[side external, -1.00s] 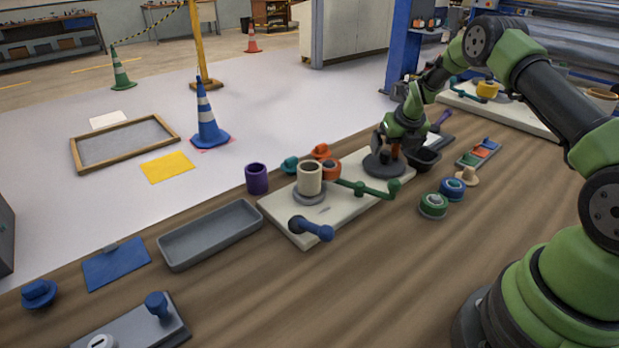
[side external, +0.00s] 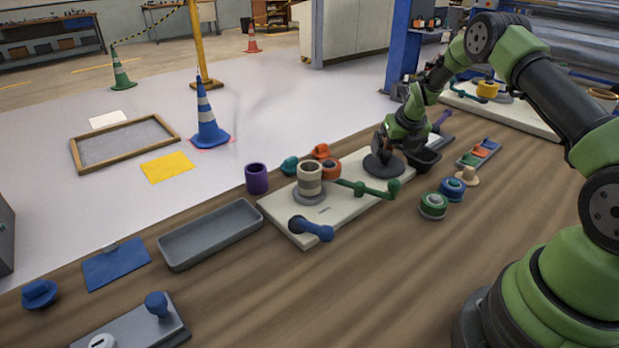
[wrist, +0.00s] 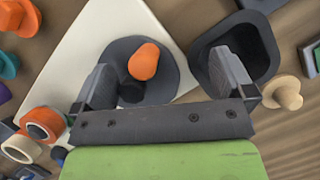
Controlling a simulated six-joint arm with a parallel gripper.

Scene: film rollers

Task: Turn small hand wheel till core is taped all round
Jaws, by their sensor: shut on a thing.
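The core (side external: 309,172) stands upright on a grey round base on the pale board (side external: 275,212). It is beige with a darker tan band around its visible side; its far side is hidden. The small hand wheel (side external: 384,168) is a dark disc at the board's right end. In the wrist view the wheel (wrist: 120,50) has an orange knob (wrist: 145,60), which lies between the fingers of my gripper (wrist: 165,82). In the side view my gripper (side external: 383,150) is low over the wheel, shut on the knob; the fingertips' contact is hard to see.
A dark bin (side external: 425,160) is right beside the wheel. Green and blue rolls (side external: 433,206) stand in front; a grey tray (side external: 211,234) lies left.

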